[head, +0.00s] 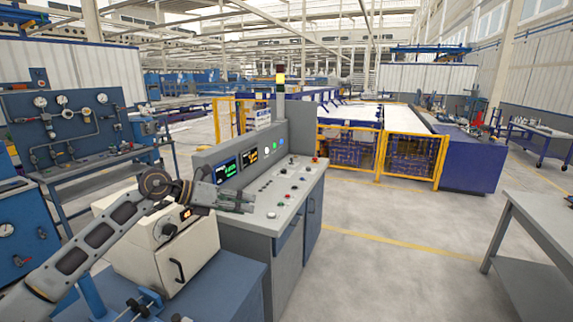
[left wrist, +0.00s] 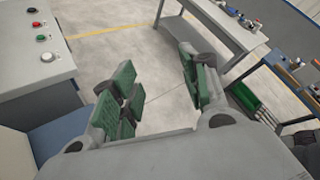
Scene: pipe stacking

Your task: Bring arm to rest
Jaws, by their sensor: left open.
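My left arm comes in from the left in the head view, and my left gripper (head: 236,198) is at the edge of the grey control console. In the left wrist view my left gripper (left wrist: 160,95) has its green-padded fingers spread apart, with only bare floor between them. It holds nothing. My right gripper is in neither view.
The control console (head: 290,192) with buttons and screens stands right by the gripper. A beige box machine (head: 185,258) sits below the arm. A grey table (head: 540,228) stands at the right. Yellow fencing (head: 412,157) is further back. The floor (head: 400,265) between is clear.

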